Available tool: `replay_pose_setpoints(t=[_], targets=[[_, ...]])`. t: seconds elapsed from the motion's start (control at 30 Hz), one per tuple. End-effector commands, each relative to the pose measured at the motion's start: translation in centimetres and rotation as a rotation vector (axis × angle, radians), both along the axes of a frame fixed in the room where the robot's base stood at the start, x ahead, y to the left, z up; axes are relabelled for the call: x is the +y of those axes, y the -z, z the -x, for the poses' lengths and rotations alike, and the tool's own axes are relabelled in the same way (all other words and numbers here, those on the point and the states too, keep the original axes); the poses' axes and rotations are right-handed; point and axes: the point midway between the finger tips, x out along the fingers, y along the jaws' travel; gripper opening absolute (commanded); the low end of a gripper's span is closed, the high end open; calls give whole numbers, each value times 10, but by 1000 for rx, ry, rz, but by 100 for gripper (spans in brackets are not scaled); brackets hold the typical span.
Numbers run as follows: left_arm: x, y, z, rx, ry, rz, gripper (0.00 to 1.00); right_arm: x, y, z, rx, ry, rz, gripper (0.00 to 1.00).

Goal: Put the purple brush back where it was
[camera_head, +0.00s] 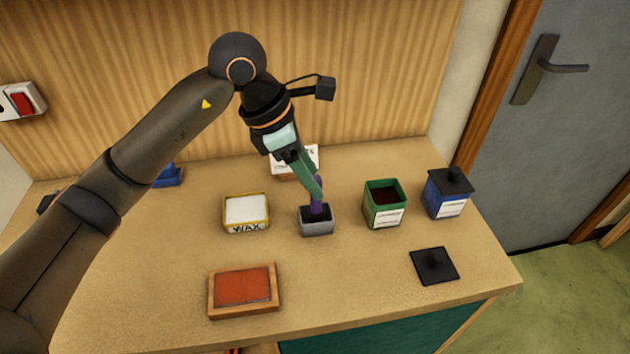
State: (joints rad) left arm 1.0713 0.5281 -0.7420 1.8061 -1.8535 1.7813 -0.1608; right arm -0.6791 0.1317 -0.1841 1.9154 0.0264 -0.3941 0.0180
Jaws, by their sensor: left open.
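The purple brush (317,207) stands upright in the small grey holder (317,227) near the middle of the table. Its upper part is partly hidden by my left gripper (317,190). The left gripper comes down from above, with its green-tinted fingers at the brush's top. The jaws are open, and I cannot tell whether they touch the brush. My right gripper is not in view.
A yellow wax tin (246,210) stands left of the holder. A green box (385,196) with dark contents and a lidded blue box (447,190) stand right. A black lid (434,266) and a red pad in a wooden frame (243,289) lie in front.

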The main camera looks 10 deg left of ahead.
Motion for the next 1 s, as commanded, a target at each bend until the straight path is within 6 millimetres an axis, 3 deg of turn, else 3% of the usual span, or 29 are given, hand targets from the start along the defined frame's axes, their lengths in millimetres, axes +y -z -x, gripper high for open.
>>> replay_pose_setpoints(t=[0.2,0.43,1.0], targets=[[19,-47,6,-7,-3,0,57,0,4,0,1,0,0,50],[31,-79,12,-3,-3,0,57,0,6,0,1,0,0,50],[34,-86,14,0,-2,0,57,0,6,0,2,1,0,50]])
